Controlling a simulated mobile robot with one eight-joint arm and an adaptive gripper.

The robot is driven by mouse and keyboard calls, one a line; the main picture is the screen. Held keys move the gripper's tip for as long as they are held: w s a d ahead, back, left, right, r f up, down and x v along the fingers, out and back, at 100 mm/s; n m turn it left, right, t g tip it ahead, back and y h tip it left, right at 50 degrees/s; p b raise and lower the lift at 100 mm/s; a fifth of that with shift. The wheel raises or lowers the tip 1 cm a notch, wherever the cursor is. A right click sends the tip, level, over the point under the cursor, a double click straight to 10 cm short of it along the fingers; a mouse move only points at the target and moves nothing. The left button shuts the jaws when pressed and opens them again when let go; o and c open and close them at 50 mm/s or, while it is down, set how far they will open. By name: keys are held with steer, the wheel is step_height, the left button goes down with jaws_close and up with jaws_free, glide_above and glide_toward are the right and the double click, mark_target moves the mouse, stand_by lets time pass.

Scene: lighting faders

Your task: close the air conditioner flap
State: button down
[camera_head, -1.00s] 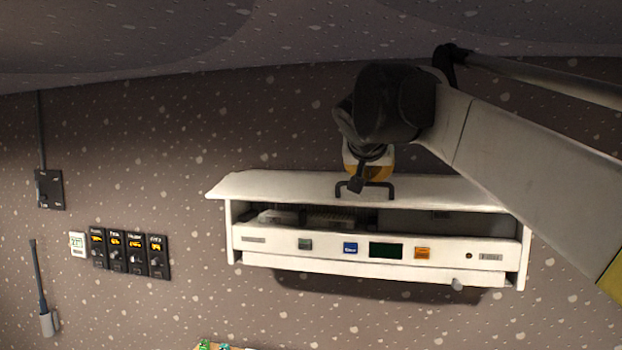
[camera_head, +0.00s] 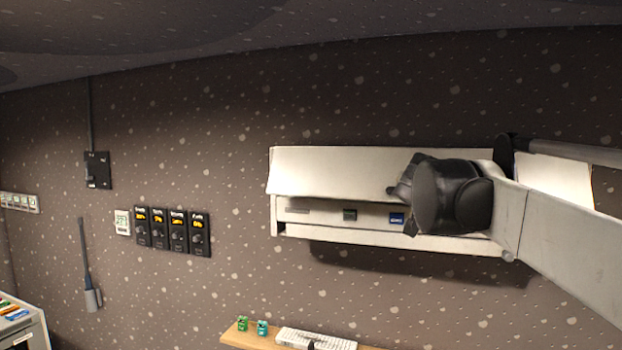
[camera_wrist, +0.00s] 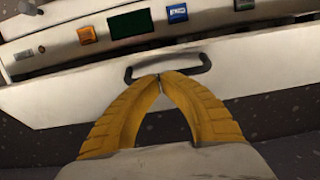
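The white air conditioner (camera_head: 400,243) is on the speckled wall, right of centre in the head view. Its flap (camera_head: 330,172) slopes down in front of the upper part, its lower edge close above the button panel. In the wrist view the picture is turned over: the flap (camera_wrist: 60,95) lies below the panel, with a thin dark gap between them. The flap's dark handle (camera_wrist: 190,68) is at the fingertips. My gripper (camera_wrist: 159,78) has its yellow fingers together at the tips, at the handle bar; I cannot tell whether they grip it. In the head view my arm hides the fingers.
Black dial modules (camera_head: 172,231) and a small thermostat (camera_head: 122,223) are on the wall to the left. A wooden shelf (camera_head: 240,338) with a white keyboard (camera_head: 315,340) is below.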

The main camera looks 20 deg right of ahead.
steer(key=shift+w+d+f, duration=0.25)
steer(key=shift+w+f, duration=0.15)
steer(key=shift+f, duration=0.2)
steer(key=shift+w+d+f, duration=0.25)
steer(key=shift+w+f, duration=0.15)
steer(key=shift+f, duration=0.15)
steer(key=shift+w+d+f+b, duration=0.45)
steer(key=shift+w+f, duration=0.2)
steer(key=shift+w, duration=0.05)
